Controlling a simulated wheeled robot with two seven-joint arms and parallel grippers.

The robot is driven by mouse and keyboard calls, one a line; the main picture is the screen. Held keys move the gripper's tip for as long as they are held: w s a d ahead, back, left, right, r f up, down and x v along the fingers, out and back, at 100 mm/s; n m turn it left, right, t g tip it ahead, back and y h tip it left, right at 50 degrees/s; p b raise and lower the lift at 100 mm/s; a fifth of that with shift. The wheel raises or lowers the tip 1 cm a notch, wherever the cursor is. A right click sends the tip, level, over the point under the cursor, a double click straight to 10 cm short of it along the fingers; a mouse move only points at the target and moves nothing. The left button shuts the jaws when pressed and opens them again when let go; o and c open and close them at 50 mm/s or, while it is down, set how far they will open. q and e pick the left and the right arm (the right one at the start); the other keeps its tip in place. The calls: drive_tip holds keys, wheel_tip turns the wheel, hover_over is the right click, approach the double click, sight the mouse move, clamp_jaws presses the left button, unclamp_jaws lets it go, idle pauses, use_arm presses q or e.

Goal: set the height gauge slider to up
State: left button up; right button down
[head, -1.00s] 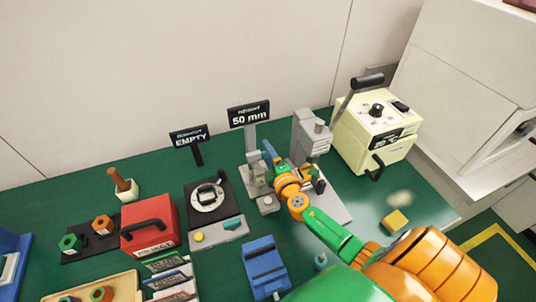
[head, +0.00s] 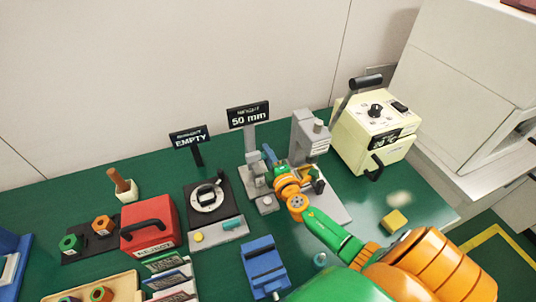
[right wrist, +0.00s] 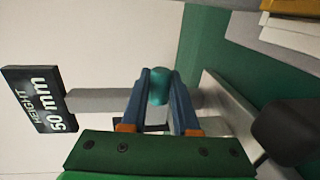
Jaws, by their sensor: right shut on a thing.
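The height gauge is a grey stand with a post (head: 250,137) and a foot (head: 265,204). Its black sign (head: 248,115) reads HEIGHT 50 mm, and the sign also shows sideways in the right wrist view (right wrist: 40,98). My right gripper (head: 267,155) is at the gauge, with blue fingers beside the post. In the right wrist view, the fingers (right wrist: 162,88) are shut on a teal knob (right wrist: 159,84) in front of the grey post. I take this knob as the slider's. The fingers hide part of the slider in the head view. My left gripper is out of view.
A grey bench device (head: 303,137) stands close to the right of my gripper, with a cream box (head: 372,143) beyond it. A black dial device (head: 209,197) and a red box (head: 149,222) stand to the left. A blue holder (head: 263,266) lies in front.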

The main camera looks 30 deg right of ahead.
idle(0.8)
wheel_tip(320, 180, up, 6)
drive_tip(key=p, duration=0.4)
drive_tip(key=shift+f+p, duration=0.2)
drive_tip(key=shift+p, duration=0.2)
drive_tip(key=shift+w, duration=0.1)
drive_tip(key=c, duration=0.9)
unclamp_jaws()
drive_tip(key=shift+o, duration=1.2)
drive_tip(key=shift+f, duration=0.1)
